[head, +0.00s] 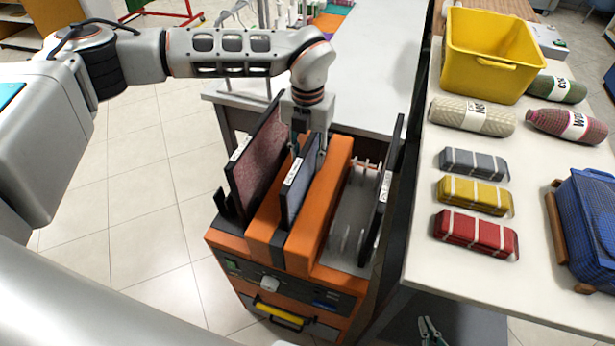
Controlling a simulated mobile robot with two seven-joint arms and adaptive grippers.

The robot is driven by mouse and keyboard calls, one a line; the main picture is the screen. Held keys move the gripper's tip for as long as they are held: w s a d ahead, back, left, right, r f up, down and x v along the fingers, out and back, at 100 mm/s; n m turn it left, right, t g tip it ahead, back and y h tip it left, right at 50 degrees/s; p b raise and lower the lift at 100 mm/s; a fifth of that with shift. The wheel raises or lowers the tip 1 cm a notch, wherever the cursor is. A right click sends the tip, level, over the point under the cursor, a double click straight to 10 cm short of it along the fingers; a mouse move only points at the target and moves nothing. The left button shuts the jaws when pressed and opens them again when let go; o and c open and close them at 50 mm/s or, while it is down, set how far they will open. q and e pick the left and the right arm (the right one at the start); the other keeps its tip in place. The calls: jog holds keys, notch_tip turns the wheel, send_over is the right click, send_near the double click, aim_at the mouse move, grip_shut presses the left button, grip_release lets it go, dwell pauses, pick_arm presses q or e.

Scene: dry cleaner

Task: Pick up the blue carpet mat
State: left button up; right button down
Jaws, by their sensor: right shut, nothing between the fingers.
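The blue carpet mat (298,190) is a thin dark-edged panel with a white label on its top edge. It stands upright in the middle slot of an orange machine (325,205). My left gripper (308,150) points down at the mat's far upper end. Its fingers are apart, one on each side of the mat's top edge; I cannot see any clear contact. My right gripper (430,330) is at the bottom edge of the view, shut and empty, well away from the mat.
A reddish mat (258,155) stands left of the blue one, and a dark panel (384,195) stands at the right. The white table (435,262) at right holds a yellow bin (490,55), striped bundles (475,197), rolls (472,116) and a blue bag (590,230).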

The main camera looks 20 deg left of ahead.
pick_arm(q)
notch_tip(320, 180, down, 2)
jog(key=shift+f, duration=0.2)
grip_shut()
jog(key=shift+r, duration=0.1)
